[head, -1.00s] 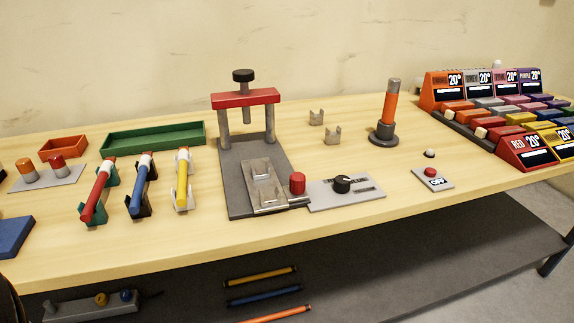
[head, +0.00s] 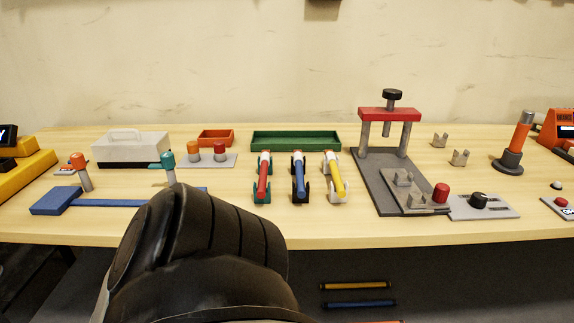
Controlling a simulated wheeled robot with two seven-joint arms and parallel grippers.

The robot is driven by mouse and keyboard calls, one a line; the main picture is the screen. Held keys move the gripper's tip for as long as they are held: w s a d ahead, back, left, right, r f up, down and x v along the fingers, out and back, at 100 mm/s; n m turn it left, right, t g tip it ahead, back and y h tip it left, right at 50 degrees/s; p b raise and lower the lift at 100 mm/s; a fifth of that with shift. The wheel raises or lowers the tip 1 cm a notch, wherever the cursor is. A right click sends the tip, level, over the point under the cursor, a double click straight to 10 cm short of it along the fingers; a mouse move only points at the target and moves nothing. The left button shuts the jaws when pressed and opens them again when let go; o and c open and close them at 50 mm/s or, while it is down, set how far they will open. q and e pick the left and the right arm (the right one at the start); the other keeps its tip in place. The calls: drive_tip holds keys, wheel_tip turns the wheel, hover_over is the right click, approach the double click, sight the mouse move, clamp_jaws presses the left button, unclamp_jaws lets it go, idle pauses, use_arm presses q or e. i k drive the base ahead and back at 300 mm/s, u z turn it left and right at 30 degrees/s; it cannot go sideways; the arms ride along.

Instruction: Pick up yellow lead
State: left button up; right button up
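The yellow lead (head: 336,179) is a yellow stick with a white end at the back. It rests in a pale grey holder (head: 329,194) on the wooden table, right of the blue lead (head: 299,181) and the red lead (head: 263,180), which lie in similar dark and green holders. A black part of my own arm fills the lower left of the head view, in front of the table edge. Neither gripper's fingers can be seen.
A press with a red crossbar (head: 389,114) stands right of the leads. A green tray (head: 296,141) lies behind them. Bare table lies in front of the leads.

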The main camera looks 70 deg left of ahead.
sight(331, 160)
drive_tip(key=k, duration=0.45)
drive_tip(key=u, duration=1.05)
